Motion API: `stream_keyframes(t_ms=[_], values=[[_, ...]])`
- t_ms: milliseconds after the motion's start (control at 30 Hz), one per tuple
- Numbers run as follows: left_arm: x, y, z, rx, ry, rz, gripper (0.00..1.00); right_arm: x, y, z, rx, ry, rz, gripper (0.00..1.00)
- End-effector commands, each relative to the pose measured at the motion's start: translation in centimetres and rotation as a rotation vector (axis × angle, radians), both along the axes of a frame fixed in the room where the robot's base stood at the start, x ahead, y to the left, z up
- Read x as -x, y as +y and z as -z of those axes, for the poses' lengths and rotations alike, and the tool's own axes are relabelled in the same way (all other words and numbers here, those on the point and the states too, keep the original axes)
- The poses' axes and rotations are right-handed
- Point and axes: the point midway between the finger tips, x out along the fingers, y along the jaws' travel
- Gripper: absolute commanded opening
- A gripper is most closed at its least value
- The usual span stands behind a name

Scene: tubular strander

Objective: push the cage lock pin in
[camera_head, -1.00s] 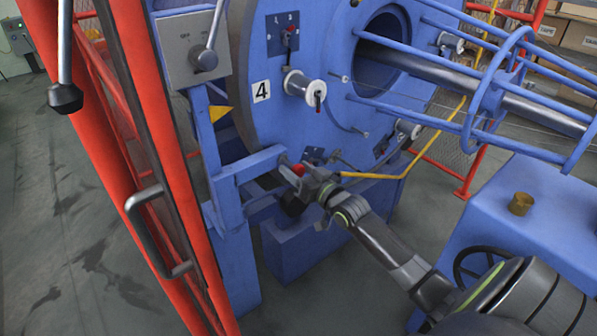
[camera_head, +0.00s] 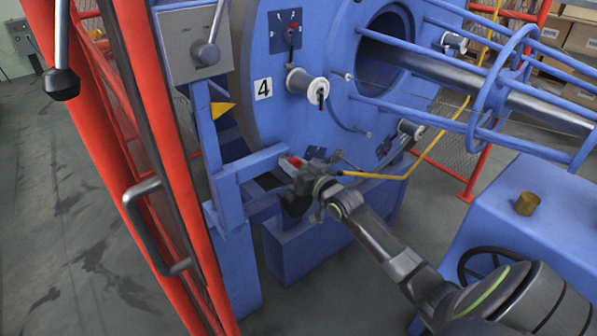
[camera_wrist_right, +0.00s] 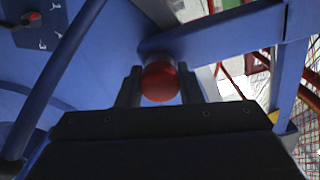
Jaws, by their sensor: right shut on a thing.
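The cage lock pin has a round red knob (camera_wrist_right: 160,82) at the end of a blue bracket arm; the knob also shows in the head view (camera_head: 291,163). My right gripper (camera_wrist_right: 160,88) has one finger on each side of the knob and is shut on it. In the head view my right gripper (camera_head: 299,172) reaches the bracket from the lower right. My left gripper is not in view.
The big blue cage disc (camera_head: 275,120) with a number 4 plate stands behind the bracket (camera_head: 245,165). A grey lever box (camera_head: 187,45) is above it. A red guard door (camera_head: 160,150) with a handle stands at left. A blue machine housing (camera_head: 520,215) is at right.

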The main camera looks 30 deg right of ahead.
Motion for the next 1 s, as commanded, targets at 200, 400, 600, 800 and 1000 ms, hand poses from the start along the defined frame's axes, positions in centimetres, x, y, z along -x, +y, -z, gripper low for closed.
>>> stream_keyframes(t_ms=[200, 400, 600, 800, 1000], values=[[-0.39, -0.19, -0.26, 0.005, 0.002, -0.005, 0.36, -0.62, 0.06, 0.02, 0.0, 0.0, 0.0, 0.0], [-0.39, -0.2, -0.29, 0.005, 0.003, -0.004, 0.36, -0.65, 0.05, -0.1, 0.001, -0.001, 0.0, 0.0], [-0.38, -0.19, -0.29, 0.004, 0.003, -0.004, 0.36, -0.62, 0.04, -0.09, 0.001, -0.001, 0.0, 0.54], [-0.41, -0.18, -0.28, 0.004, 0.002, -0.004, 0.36, -0.59, 0.05, -0.02, 0.0, 0.0, 0.0, 0.55], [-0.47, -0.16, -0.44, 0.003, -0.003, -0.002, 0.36, -0.18, 0.0, -0.02, 0.001, 0.002, 0.0, 0.55]])
